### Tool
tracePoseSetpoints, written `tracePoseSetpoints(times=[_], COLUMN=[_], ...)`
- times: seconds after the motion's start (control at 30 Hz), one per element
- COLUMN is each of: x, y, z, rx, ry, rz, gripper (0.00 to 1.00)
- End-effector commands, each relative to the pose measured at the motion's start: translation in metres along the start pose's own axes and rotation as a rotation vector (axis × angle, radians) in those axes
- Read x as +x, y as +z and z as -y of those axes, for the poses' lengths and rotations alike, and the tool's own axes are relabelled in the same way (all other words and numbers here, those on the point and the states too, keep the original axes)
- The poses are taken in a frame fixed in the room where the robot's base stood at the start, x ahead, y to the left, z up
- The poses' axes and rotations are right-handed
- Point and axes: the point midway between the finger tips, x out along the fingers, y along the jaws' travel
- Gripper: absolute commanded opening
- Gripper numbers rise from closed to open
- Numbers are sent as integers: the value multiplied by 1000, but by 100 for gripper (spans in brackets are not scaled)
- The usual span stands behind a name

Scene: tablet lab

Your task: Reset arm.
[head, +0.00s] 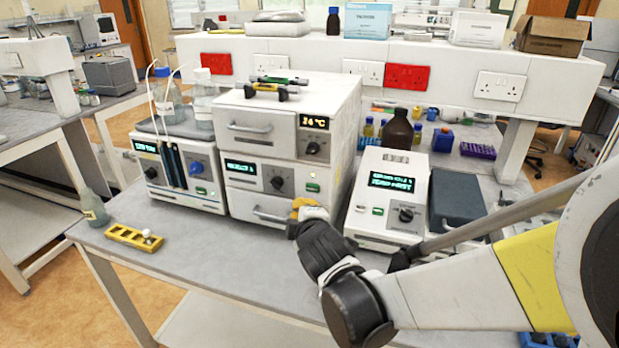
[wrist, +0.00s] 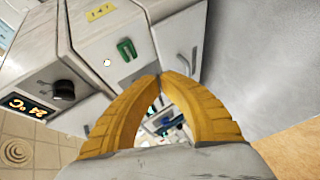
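My gripper (head: 307,206) is in front of the lower right corner of the stacked white instrument (head: 265,175), above the grey bench. In the wrist view its two yellow curved fingers (wrist: 160,77) come together at the tips, with nothing seen held between them. A drawer handle (wrist: 186,64) of the instrument shows just beyond and right of the tips; whether they touch it I cannot tell. My arm reaches in from the right side of the head view.
A white instrument with a dark-lidded block (head: 458,198) stands right of my gripper. A yellow rack (head: 134,238) and a bottle (head: 92,208) are at the bench's left. A brown bottle (head: 398,130) stands behind. The front middle of the bench (head: 215,248) is clear.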

Motion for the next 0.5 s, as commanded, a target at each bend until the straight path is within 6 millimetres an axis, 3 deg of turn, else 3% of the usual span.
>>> tracePoseSetpoints(times=[0.27, 0.37, 0.5], x=[-4, -18, -64], y=[5, 24, 71], z=[-2, -8, -13], rx=[21, 108, 365], ry=[-6, -31, -95], rz=[9, 50, 161], gripper=[0, 0, 0])
